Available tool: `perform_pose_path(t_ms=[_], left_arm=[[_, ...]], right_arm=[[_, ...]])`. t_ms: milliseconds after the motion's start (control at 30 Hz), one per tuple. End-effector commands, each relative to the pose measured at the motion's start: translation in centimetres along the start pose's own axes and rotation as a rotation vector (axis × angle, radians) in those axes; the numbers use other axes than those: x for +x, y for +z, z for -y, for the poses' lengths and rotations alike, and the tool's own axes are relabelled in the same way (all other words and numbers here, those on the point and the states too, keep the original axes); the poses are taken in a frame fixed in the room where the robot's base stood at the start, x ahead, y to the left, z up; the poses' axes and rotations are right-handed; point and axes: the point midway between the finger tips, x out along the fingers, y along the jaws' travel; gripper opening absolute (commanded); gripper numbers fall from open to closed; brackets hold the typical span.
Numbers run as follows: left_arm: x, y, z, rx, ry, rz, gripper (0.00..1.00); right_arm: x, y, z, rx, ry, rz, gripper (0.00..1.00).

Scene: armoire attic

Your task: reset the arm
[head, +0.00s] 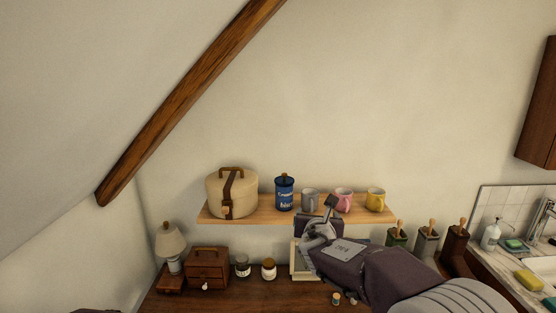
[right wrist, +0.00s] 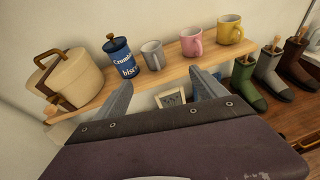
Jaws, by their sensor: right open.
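My right gripper (head: 324,216) is raised in front of the wall shelf in the head view, its arm coming in from the lower right. In the right wrist view the right gripper (right wrist: 163,97) has its two fingers spread apart, with nothing between them but the view of the shelf edge and a small framed thing behind. The gripper covers part of the shelf's front edge in the head view. My left gripper is not in view.
The wooden shelf (head: 262,212) holds a cream round box (head: 243,194), a blue biscuit tin (head: 284,195), and grey (head: 310,201), pink (head: 344,200) and yellow (head: 376,199) mugs. Below are a lamp (head: 170,243), small drawer box (head: 207,265), jars and boot-shaped holders. A sink counter stands right.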

Motion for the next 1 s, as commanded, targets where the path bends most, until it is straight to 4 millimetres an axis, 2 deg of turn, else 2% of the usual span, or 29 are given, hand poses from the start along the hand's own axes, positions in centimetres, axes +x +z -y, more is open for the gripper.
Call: perform_pose_path(t_ms=[33, 167, 267, 367, 467, 500, 600, 700, 767, 833, 900, 1000], left_arm=[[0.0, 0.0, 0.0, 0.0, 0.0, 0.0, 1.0], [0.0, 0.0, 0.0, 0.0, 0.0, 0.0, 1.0], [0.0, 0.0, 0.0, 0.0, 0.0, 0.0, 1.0], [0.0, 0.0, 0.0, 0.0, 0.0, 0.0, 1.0], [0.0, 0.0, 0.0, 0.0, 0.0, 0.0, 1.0], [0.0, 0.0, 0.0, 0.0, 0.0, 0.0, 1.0], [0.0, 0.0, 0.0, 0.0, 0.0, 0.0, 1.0], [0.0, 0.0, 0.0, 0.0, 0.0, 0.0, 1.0], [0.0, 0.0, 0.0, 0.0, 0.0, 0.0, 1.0], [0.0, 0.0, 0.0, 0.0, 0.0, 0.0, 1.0], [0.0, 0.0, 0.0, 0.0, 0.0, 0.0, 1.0], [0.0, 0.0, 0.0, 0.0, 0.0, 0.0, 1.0]], right_arm=[[-0.1, -0.6, 1.6, 0.034, -0.031, -0.021, 0.81], [-0.7, -3.4, 6.0, 0.185, -0.127, -0.101, 0.81], [-1.9, -6.6, 9.5, 0.37, -0.226, -0.177, 0.81], [-4.1, -11.2, 13.2, 0.644, -0.369, -0.266, 0.81], [-8.2, -17.8, 16.5, 1.058, -0.596, -0.354, 0.81], [-10.4, -20.7, 17.2, 1.26, -0.715, -0.377, 0.81], [-15.8, -27.0, 17.1, 1.744, -1.032, -0.382, 0.81], [-20.0, -31.1, 15.2, 2.119, -1.329, -0.319, 0.81], [-21.5, -32.6, 14.1, 2.285, -1.48, -0.255, 0.81], [-22.2, -33.2, 13.1, 2.443, -1.606, -0.169, 0.81], [-22.1, -33.1, 12.9, 2.516, -1.647, -0.11, 0.81], [-22.1, -33.1, 12.9, 2.536, -1.659, -0.086, 0.81]])
